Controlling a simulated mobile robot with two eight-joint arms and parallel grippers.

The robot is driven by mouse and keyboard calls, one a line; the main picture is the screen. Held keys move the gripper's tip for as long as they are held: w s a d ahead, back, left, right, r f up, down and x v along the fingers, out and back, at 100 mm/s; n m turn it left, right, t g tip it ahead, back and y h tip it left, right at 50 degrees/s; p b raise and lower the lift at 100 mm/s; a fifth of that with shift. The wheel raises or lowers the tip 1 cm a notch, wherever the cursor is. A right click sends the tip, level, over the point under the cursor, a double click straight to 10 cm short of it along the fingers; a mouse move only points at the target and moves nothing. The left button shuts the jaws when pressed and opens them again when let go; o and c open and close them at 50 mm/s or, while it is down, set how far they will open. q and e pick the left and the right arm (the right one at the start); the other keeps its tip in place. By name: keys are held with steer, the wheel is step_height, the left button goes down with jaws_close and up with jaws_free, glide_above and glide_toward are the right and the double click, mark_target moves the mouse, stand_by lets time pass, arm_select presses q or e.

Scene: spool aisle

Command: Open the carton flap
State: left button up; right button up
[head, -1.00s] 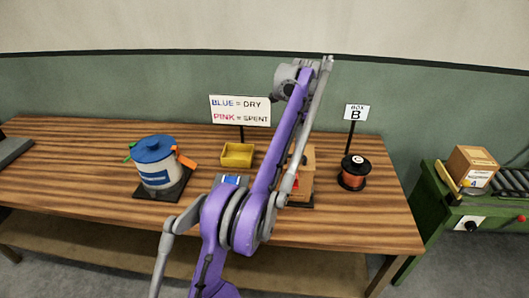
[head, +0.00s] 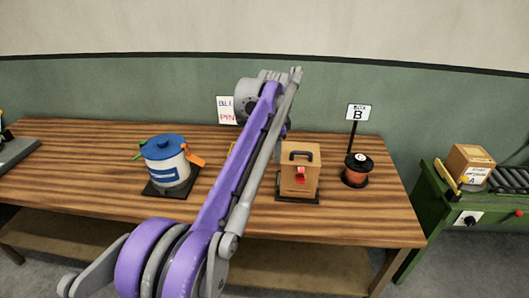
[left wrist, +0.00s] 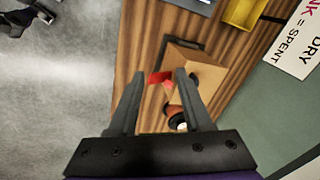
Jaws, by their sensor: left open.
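The brown carton (head: 299,182) stands on the wooden table, right of my left arm in the head view. It has a black handle at the top and a red tab (head: 300,172) on its front. The left wrist view shows the carton (left wrist: 204,78) tilted in the picture, with its red tab (left wrist: 160,77) between my fingertips in the picture. My left gripper (left wrist: 160,71) is open and empty; I cannot tell its exact distance from the tab. In the head view I cannot make out its fingers. My right gripper is not in view.
A blue-lidded tub (head: 166,160) stands left on a black base. A copper-coloured spool (head: 357,171) stands right of the carton, before the box B sign (head: 358,112). The yellow tray (left wrist: 243,12) is near the carton. A green conveyor stand (head: 440,217) is at far right.

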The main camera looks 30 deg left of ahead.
arm_select(q)
steer(key=shift+s, duration=0.1)
stand_by(0.5)
steer(key=s+d+f+n+t, duration=0.1)
steer(key=s+d+f+n, duration=0.2)
steer(key=s+f, duration=0.3)
steer(key=s+d+f+n+t, duration=0.1)
steer(key=s+d+f+n, duration=0.2)
steer(key=s, duration=1)
steer(key=s+d+f+n+t+h, duration=0.1)
steer(key=s+d+f+n, duration=0.2)
steer(key=s+d+f, duration=0.4)
step_height(320, 180, down, 3)
steer(key=s, duration=0.3)
steer(key=shift+d, duration=0.3)
